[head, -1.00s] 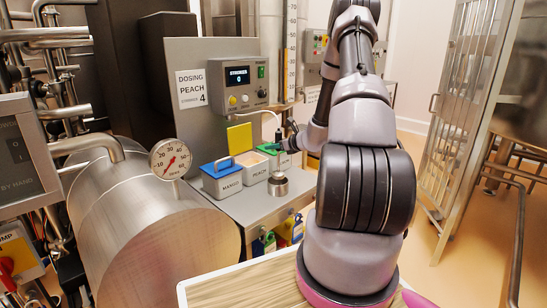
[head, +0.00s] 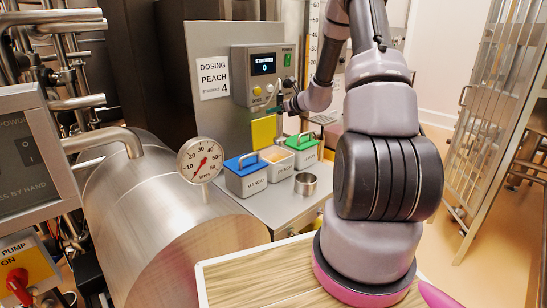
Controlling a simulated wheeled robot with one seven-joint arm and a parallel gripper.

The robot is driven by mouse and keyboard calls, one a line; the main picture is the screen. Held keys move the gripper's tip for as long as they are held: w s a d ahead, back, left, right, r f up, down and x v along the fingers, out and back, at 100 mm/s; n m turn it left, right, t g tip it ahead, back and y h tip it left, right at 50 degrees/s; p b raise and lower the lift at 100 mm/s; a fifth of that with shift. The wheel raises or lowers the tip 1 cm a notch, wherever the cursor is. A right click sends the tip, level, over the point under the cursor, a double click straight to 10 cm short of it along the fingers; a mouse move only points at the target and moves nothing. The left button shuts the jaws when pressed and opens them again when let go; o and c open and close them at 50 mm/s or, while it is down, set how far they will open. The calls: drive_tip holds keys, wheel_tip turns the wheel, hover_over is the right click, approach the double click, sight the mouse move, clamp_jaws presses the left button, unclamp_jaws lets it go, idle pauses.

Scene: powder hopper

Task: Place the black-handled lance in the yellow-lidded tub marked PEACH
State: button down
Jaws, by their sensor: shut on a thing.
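The PEACH tub (head: 283,172) stands in the middle of a row of three tubs on the grey bench. Its yellow lid (head: 264,131) is raised upright behind it, so the tub is open. My gripper (head: 281,107) is up in front of the dosing panel, above and behind the tub row. It is shut on the black-handled lance, which is small and mostly hidden at this distance. A short pale hose shows beside it. The metal cup (head: 305,184) in front of the tubs has no rod standing in it.
The blue-lidded MANGO tub (head: 246,178) is left of PEACH, and a green-lidded tub (head: 303,150) is right of it. A dosing panel (head: 262,70) reading 0 stands behind. A large steel drum (head: 190,240) with a gauge (head: 200,160) is at the left.

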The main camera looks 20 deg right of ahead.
wheel_tip(320, 180, down, 16)
drive_tip(key=shift+r, duration=0.25)
drive_tip(key=shift+f, duration=0.15)
drive_tip(key=c, duration=0.6)
unclamp_jaws()
